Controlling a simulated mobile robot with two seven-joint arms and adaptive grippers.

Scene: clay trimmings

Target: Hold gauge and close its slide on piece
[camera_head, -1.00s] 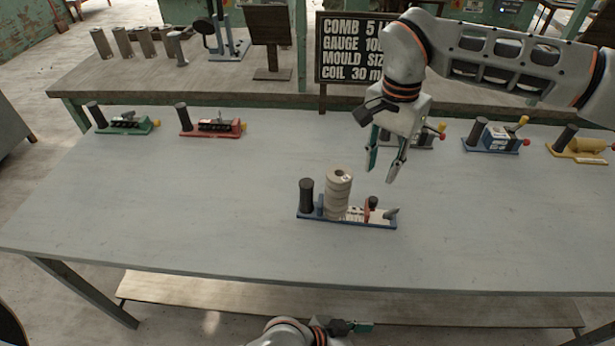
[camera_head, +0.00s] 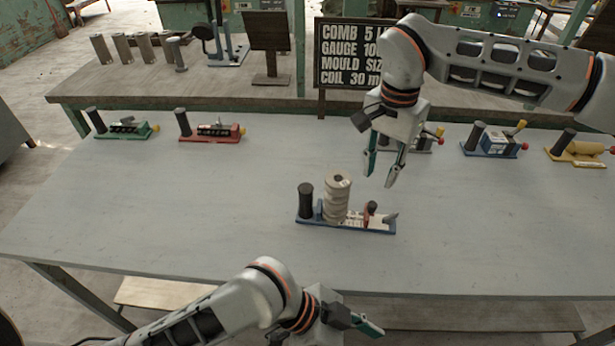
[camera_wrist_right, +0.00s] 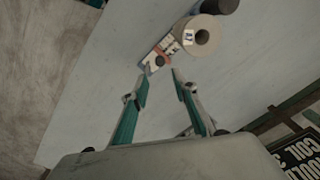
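The gauge (camera_head: 365,226) lies on the table, with a blue base, an upright black handle (camera_head: 305,200) at its left end and a small red and dark slide part (camera_head: 370,212) towards its right. The piece (camera_head: 337,198), a pale ribbed clay cylinder, stands upright on it beside the handle. The piece shows in the right wrist view too (camera_wrist_right: 203,38). A gap shows between piece and red part. My right gripper (camera_head: 380,178) is open and empty, above and behind the gauge's right half. My left gripper (camera_head: 368,327) is in front of the table; its finger opening is unclear.
A green tool (camera_head: 125,131) and a red tool (camera_head: 212,133) lie at the back left. A blue tool (camera_head: 493,145) and a yellow tool (camera_head: 580,153) lie at the back right. A dark lettered sign (camera_head: 350,52) stands behind. The table around the gauge is clear.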

